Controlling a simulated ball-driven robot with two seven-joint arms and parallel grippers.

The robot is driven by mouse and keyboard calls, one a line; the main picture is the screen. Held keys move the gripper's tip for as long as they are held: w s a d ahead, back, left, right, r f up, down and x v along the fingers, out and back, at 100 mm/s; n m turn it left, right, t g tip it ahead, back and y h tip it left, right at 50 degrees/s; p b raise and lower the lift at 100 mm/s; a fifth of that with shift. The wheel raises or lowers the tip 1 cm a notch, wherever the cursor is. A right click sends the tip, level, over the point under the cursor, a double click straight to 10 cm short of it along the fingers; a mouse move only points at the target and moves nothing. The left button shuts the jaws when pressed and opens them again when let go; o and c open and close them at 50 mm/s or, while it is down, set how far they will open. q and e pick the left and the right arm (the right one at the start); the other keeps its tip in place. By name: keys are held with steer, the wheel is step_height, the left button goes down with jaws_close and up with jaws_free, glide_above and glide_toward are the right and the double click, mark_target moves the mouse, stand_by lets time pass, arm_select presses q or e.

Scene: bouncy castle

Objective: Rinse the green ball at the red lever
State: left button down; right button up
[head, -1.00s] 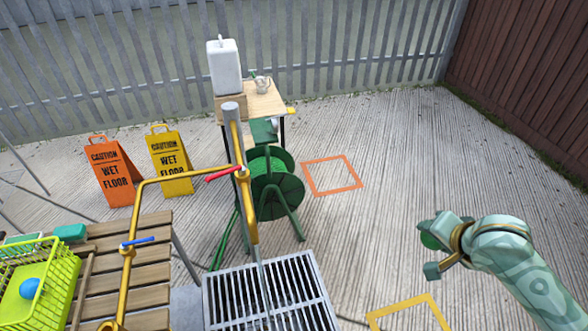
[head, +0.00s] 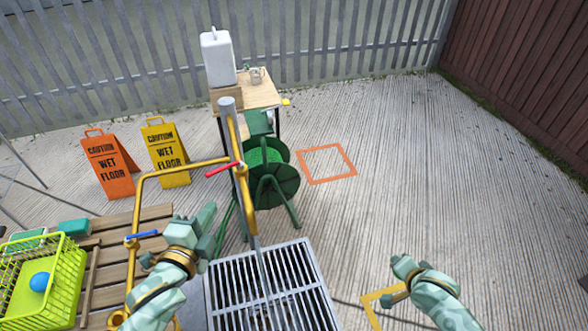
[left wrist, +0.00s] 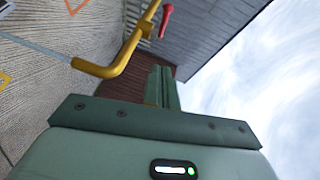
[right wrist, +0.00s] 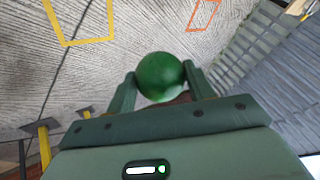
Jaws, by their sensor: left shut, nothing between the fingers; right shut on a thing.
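The green ball (right wrist: 160,77) is between the fingers of my right gripper (right wrist: 161,80), which is shut on it. In the head view my right gripper (head: 402,268) is right of the drain grate, and the ball is hidden there. The red lever (head: 222,169) sits on the yellow pipe at the grey post; it also shows in the left wrist view (left wrist: 166,20). A thin pale stream runs from the yellow spout (head: 247,215) to the drain grate (head: 270,295). My left gripper (head: 204,222) is shut and empty, below and left of the red lever, apart from it.
A blue lever (head: 141,235) is on the lower yellow pipe by the wooden slats. A lime basket (head: 65,290) holds a blue ball (head: 39,282). A green hose reel (head: 268,180) stands behind the spout. Orange (head: 327,164) and yellow floor squares lie right; the ground there is clear.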

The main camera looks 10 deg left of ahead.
arm_select(q)
glide_toward(225, 169)
steer(key=w+d, duration=0.3)
arm_select(e)
steer(key=shift+f, duration=0.15)
arm_select(q)
steer(key=w+a, duration=0.1)
steer(key=w+a+f, duration=0.1)
steer(key=shift+w+a, duration=0.35)
steer(key=shift+r, duration=0.1)
